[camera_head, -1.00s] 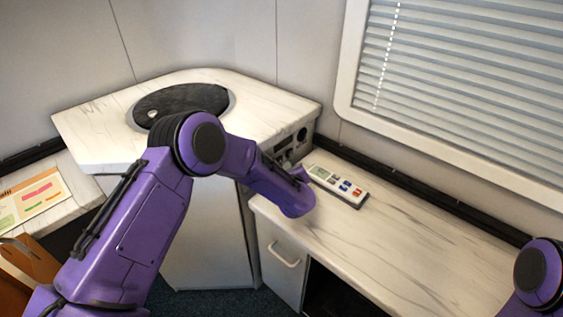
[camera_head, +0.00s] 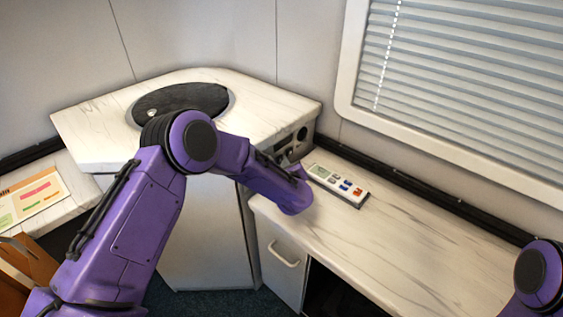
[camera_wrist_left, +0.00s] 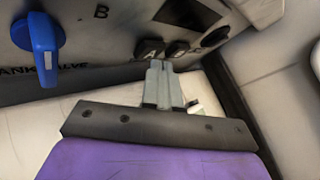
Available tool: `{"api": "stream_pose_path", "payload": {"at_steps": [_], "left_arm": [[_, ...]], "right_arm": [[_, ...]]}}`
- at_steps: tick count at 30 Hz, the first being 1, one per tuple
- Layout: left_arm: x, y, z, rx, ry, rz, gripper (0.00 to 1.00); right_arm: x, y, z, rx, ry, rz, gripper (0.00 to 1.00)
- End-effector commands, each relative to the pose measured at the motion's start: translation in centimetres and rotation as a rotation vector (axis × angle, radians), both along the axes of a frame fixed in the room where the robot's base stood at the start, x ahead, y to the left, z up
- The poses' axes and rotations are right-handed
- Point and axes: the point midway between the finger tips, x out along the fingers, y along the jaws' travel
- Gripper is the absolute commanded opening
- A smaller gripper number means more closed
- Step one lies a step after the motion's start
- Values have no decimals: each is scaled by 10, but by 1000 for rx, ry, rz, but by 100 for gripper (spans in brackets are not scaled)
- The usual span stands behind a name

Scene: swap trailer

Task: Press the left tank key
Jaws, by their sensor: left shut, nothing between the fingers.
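The front panel (camera_wrist_left: 110,50) under the corner worktop fills the top of the left wrist view. It carries small dark keys side by side, a left one (camera_wrist_left: 150,47) and one to its right (camera_wrist_left: 177,48). My left gripper (camera_wrist_left: 158,65) is shut and empty, its grey fingertips pointing at the panel just below and between these keys. I cannot tell whether the tips touch a key. In the head view the panel (camera_head: 303,134) shows beyond my left wrist, which partly hides it. My right gripper is out of view.
A blue valve handle (camera_wrist_left: 41,45) sticks out at the panel's left, beside a partly hidden label. A remote-like keypad (camera_head: 338,185) lies on the side counter (camera_head: 420,245). A round dark lid (camera_head: 180,103) sits in the worktop. The side counter's front half is clear.

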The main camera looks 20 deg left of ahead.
Motion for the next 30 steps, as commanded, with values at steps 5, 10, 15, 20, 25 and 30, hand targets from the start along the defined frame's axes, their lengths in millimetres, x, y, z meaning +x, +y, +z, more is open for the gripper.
{"api": "stream_pose_path", "payload": {"at_steps": [5, 10, 15, 20, 25, 30], "left_arm": [[0, 1, 0, 0, 0, 0, 0], [1, 2, -1, 0, 0, 0, 0], [1, 5, -1, 0, 1, 1, 0], [2, 6, 0, 0, 1, 1, 0], [3, 8, 0, -1, 0, 1, 0], [3, 8, 0, 0, 1, 1, 0]], "right_arm": [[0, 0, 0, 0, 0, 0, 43], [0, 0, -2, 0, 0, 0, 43], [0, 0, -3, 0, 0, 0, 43], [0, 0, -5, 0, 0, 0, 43], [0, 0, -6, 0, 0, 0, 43], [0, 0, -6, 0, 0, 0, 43]]}}
